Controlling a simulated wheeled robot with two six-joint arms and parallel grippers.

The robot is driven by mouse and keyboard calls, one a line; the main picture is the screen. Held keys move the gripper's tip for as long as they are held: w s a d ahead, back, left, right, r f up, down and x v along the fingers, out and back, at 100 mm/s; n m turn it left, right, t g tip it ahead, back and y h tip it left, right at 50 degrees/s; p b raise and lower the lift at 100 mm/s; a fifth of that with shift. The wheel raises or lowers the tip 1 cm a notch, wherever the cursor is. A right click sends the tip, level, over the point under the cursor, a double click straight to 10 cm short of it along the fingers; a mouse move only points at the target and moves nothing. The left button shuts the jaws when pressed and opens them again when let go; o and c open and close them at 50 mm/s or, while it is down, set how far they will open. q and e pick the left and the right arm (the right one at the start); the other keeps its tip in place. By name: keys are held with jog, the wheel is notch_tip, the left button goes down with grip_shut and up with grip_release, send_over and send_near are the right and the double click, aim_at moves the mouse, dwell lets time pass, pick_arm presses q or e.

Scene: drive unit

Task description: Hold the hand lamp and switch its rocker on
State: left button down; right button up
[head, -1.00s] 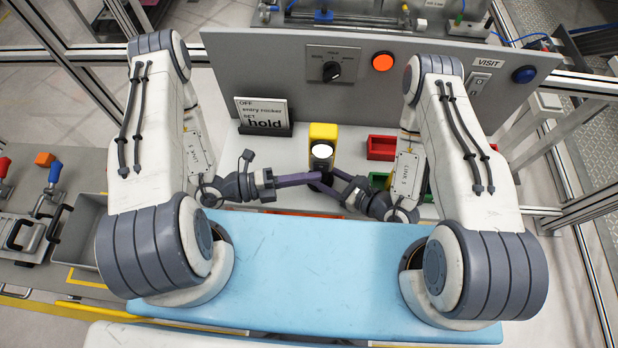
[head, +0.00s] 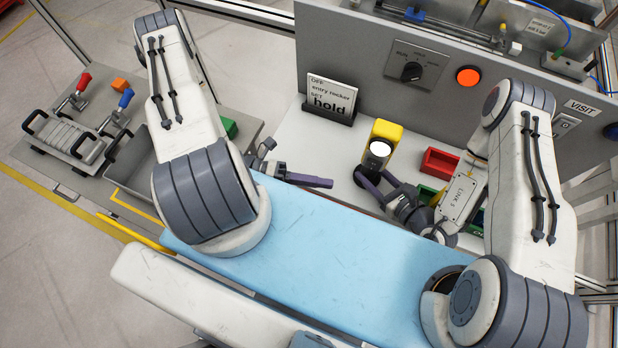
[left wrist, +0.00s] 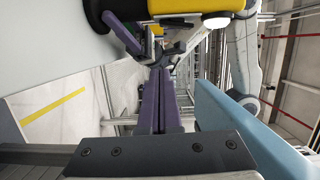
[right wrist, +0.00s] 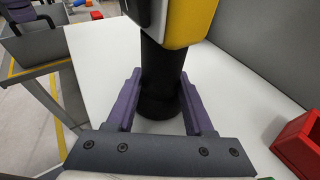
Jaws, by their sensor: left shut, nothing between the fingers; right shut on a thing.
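The hand lamp (head: 384,140) has a yellow head, a lit-looking white round lens and a black grip. It stands upright over the white shelf. My right gripper (head: 367,182) is shut around the black grip, which the right wrist view shows between the purple fingers (right wrist: 158,100). My left gripper (head: 325,183) is shut and empty, left of the lamp and apart from it. Its closed fingers (left wrist: 160,82) point toward the lamp in the left wrist view, where the yellow head (left wrist: 190,10) shows at the top. I cannot make out the lamp's rocker.
A sign reading "hold" (head: 330,101) stands behind left of the lamp. A red bin (head: 440,163) and a green bin (head: 426,195) sit to its right. A grey panel with a knob (head: 411,72) and an orange button (head: 468,77) rises behind.

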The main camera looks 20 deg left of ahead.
pick_arm(q)
jog(key=shift+v, duration=1.45)
jog(key=shift+f, duration=0.1)
pick_arm(e)
jog(key=o, duration=1.1)
jog(key=shift+c, duration=0.2)
jog(key=shift+d, duration=0.1)
